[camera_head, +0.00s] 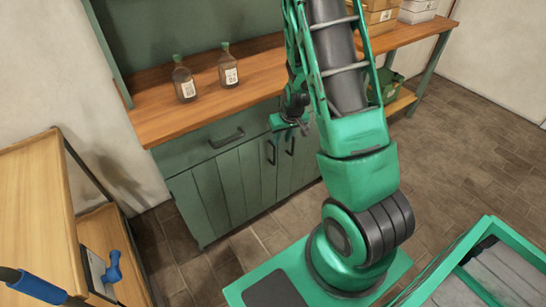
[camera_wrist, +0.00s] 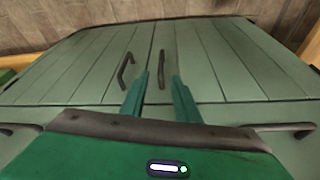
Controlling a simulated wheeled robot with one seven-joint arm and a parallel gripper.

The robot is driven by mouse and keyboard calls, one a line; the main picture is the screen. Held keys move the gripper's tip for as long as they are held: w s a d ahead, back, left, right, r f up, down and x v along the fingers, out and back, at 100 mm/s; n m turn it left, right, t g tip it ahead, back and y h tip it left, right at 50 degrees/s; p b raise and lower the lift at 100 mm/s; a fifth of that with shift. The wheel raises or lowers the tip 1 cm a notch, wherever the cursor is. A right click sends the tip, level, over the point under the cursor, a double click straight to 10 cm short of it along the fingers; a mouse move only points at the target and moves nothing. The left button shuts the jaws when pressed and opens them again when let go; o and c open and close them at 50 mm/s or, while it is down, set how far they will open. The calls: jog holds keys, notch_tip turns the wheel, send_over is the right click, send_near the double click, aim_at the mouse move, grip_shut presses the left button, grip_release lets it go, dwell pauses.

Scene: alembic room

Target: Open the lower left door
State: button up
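The green cabinet's lower left door (camera_head: 222,190) is shut, with a dark vertical handle (camera_head: 271,153) near its right edge. The wrist view is upside down relative to the room, so this door (camera_wrist: 225,60) is on the right there. Its handle (camera_wrist: 162,65) appears between my fingertips, but I cannot tell whether they reach around it. My gripper (camera_head: 290,124) is open and empty in front of the cabinet, near the top of the door handles. Its two green fingers (camera_wrist: 161,80) are spread apart in the wrist view.
The right door's handle (camera_wrist: 125,71) is close beside the left one. A drawer with a horizontal handle (camera_head: 227,138) is above the left door. Two brown bottles (camera_head: 184,80) (camera_head: 228,67) stand on the wooden countertop (camera_head: 160,117). A wooden shelf unit (camera_head: 35,190) is at left; floor before the cabinet is clear.

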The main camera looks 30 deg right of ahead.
send_near(274, 163)
jog(key=shift+t, duration=0.4)
jog(key=shift+w+d+f, duration=0.15)
jog(key=shift+w+f, duration=0.5)
jog(key=shift+f, duration=0.25)
jog(key=shift+w+d+f, duration=0.15)
jog(key=shift+w+f, duration=0.5)
jog(key=shift+f, duration=0.25)
jog(key=shift+w+d+f, duration=0.15)
jog(key=shift+w+f, duration=0.55)
jog(key=shift+f, duration=0.15)
grip_shut()
